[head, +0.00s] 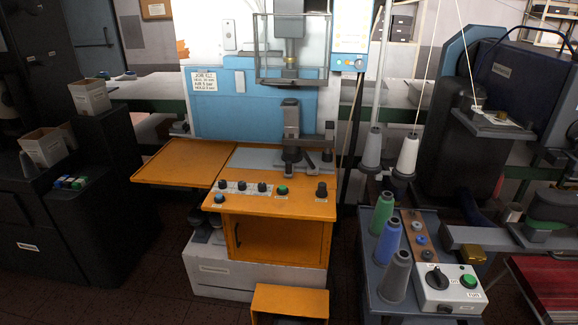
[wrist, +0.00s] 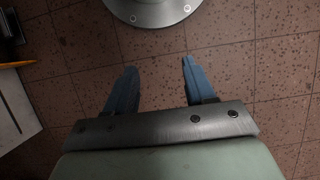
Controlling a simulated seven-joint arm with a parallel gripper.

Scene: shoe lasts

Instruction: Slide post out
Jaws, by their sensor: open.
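My gripper (wrist: 158,66) shows only in the wrist view. Its two blue fingers are spread wide with nothing between them, over the tiled floor. In the head view, an orange and blue machine (head: 266,92) stands in the middle. A dark upright post-like part (head: 291,130) rises from the grey plate (head: 250,158) on its table, with smaller dark metal parts beside it. I cannot tell for sure that this is the task's post. My gripper does not show in the head view, so it is not seen touching the machine.
An orange side table (head: 172,163) extends left from the machine, with its top clear. A front panel (head: 265,196) carries several knobs. At right, thread cones (head: 388,243) and a white control box (head: 449,287) crowd a stand. Tiled floor (wrist: 262,75) is open around my fingers.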

